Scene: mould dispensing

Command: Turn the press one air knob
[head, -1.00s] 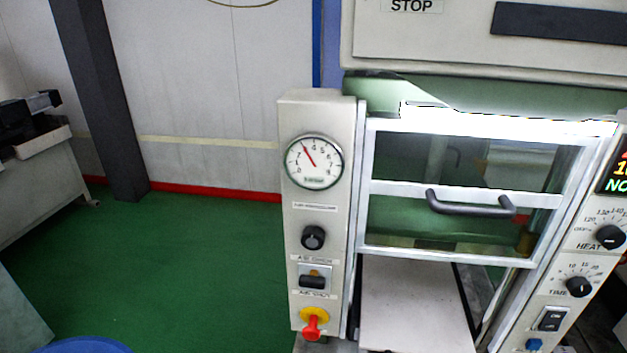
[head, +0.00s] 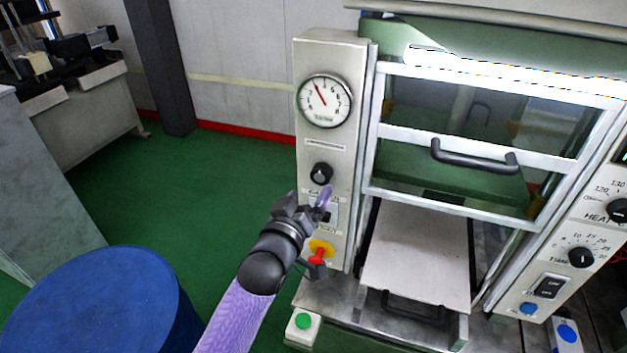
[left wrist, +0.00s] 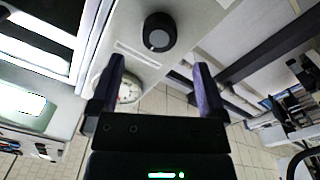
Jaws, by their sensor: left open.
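The press one panel (head: 310,143) is a pale upright column left of the press window. Its black round knob (head: 321,173) sits below the pressure gauge (head: 324,101); the label there is too small to read. My left gripper (head: 323,199) is open just below and in front of this knob, hiding part of the panel beneath it. In the left wrist view the knob (left wrist: 159,32) shows just beyond the two dark purple fingers of my gripper (left wrist: 158,68), between their lines and apart from them. Nothing is between the fingers. My right gripper is out of view.
A red-and-yellow knob (head: 319,252) sits lower on the panel, below the gripper. The press door handle (head: 474,158) is to the right. A green button box (head: 303,327) is in front. A blue drum (head: 95,305) stands lower left, with green floor behind it.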

